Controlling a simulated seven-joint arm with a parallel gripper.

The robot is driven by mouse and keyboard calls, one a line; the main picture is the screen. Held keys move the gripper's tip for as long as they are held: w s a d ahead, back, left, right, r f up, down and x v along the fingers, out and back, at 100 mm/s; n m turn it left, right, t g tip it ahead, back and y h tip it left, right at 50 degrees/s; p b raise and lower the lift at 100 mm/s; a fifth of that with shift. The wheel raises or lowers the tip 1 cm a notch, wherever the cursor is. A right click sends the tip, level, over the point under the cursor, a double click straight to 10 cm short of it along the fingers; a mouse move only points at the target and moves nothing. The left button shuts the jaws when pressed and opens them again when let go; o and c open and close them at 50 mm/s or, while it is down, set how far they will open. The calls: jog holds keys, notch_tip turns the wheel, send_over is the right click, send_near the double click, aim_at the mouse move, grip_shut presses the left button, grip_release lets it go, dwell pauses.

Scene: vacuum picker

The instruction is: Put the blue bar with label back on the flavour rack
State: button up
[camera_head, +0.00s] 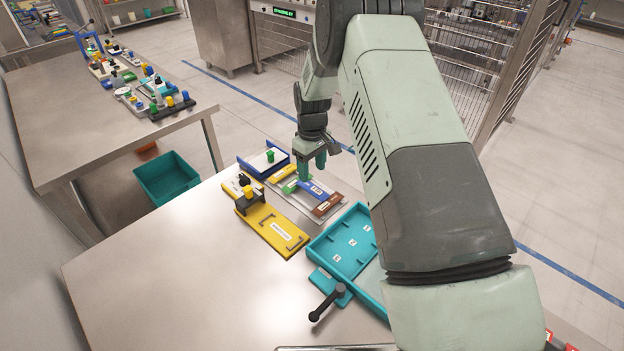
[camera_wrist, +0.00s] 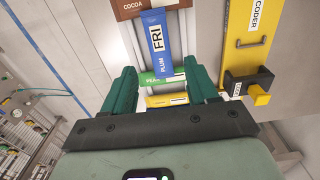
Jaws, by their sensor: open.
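The blue bar (camera_head: 313,190) has a white label; in the wrist view the blue bar (camera_wrist: 162,55) reads FRI and PLUM. It lies crosswise to the other bars, between the brown COCOA bar (camera_wrist: 130,5) and the green bar (camera_wrist: 150,79). These are on the pale flavour rack (camera_head: 296,205), with a yellow bar (camera_wrist: 167,100) at one end. My gripper (camera_head: 313,162) is open and points down over the rack. In the wrist view its green fingers (camera_wrist: 163,73) stand either side of the blue bar's near end, with nothing gripped. Their exact height above it is unclear.
A yellow plate (camera_head: 270,228) with a handle and a dark block lies left of the rack. A blue-edged holder (camera_head: 262,160) stands behind. A teal tray (camera_head: 345,240) stands in front, near a black lever (camera_head: 325,303). The table's left front is clear.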

jog(key=s+d+r+m+t, duration=0.15)
jog(key=s+r, duration=0.25)
jog(key=r, duration=0.6)
jog(key=s+d+r+m, duration=0.15)
jog(key=s+r, duration=0.25)
jog(key=r, duration=0.6)
jog(key=s+d+r+m+t, duration=0.1)
jog(key=s+d+r, duration=0.3)
jog(key=r, duration=0.6)
jog(key=s+d+r+m+t, duration=0.1)
jog(key=s+r+m, duration=0.1)
jog(key=s, duration=1)
jog(key=s+d+r+m+t, duration=0.2)
jog(key=s+r, duration=0.1)
jog(key=s, duration=0.9)
jog(key=shift+s+m, duration=0.3)
